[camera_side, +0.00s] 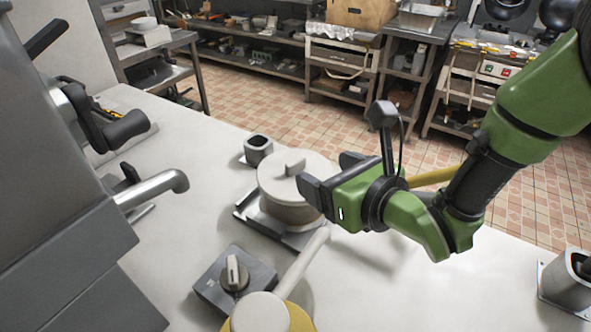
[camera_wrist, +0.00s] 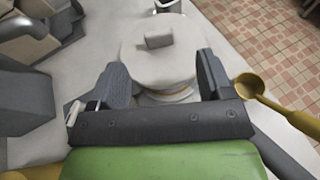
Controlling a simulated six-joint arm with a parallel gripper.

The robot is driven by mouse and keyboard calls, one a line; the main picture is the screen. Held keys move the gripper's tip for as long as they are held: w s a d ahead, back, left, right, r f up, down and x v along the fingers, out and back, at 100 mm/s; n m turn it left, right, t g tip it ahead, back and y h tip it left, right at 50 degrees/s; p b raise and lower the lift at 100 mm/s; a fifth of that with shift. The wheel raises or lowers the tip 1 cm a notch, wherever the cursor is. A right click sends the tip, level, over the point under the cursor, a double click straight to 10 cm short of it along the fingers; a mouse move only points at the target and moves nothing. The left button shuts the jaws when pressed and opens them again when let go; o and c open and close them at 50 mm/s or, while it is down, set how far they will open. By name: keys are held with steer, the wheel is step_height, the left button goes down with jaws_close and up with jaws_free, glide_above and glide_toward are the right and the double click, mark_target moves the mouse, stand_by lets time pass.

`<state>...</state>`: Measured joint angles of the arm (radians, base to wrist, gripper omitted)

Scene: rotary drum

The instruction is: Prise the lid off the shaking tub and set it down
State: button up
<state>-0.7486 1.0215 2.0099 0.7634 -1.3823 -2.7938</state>
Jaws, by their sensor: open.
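The tub (camera_side: 290,210) is a squat grey round pot standing on a dark base plate (camera_side: 262,226) on the pale worktop. Its pale round lid (camera_side: 322,170) is on top, with a block-like handle (camera_side: 294,163) in the middle. In the wrist view the lid (camera_wrist: 135,62) lies straight ahead, its handle (camera_wrist: 159,42) beyond the fingertips. My gripper (camera_side: 326,173) is open and empty at the right side of the lid. In the wrist view its two dark fingers (camera_wrist: 162,70) point toward the lid's near edge, one on each side. I cannot tell whether they touch it.
A control box with a knob (camera_side: 235,280) and a pale round piece with a long handle (camera_side: 262,312) lie in front. A small grey cup (camera_side: 258,148) stands behind the tub. A grey machine with a spout (camera_side: 155,188) is left. A yellow ladle (camera_wrist: 250,84) is right.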

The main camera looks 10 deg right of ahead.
mark_target(298, 162)
steer(key=shift+x, duration=3.45)
steer(key=shift+s+a+f, duration=0.1)
steer(key=shift+a+f, duration=0.05)
steer(key=shift+c, duration=0.2)
steer(key=c, duration=1)
